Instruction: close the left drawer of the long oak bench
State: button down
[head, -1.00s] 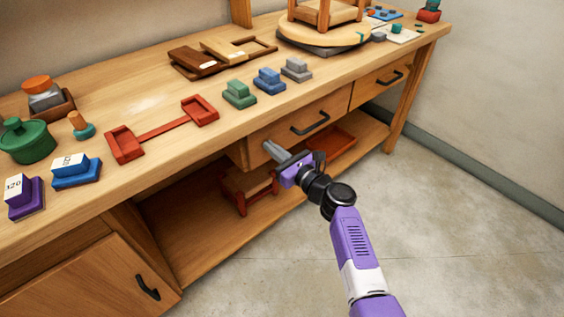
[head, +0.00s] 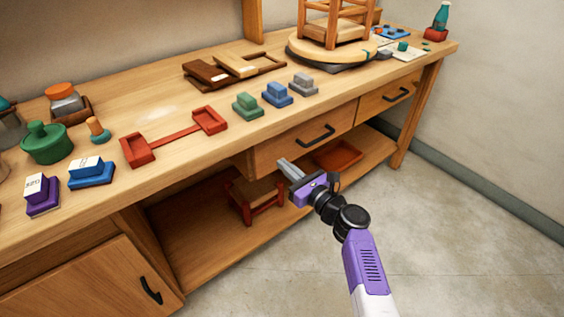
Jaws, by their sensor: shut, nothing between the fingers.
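The long oak bench (head: 180,172) runs diagonally across the head view. Its left drawer (head: 275,157) has a plain wooden front with a black bar handle (head: 316,134). This front looks about flush with the bench edge; a small gap cannot be ruled out. My gripper (head: 285,165) is shut and empty, its grey fingers pointing at the lower left part of the drawer front, below and left of the handle. The fingertips overlap the front in the picture; whether they touch it I cannot tell.
The right drawer (head: 375,103) looks shut. A small red-legged stool (head: 262,190) and a red tray (head: 338,155) sit on the lower shelf. A cabinet door (head: 90,285) is at lower left. Blocks and a pot (head: 47,145) stand on top. Floor in front is clear.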

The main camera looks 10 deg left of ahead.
jog(key=p+v, duration=0.2)
jog(key=v, duration=0.8)
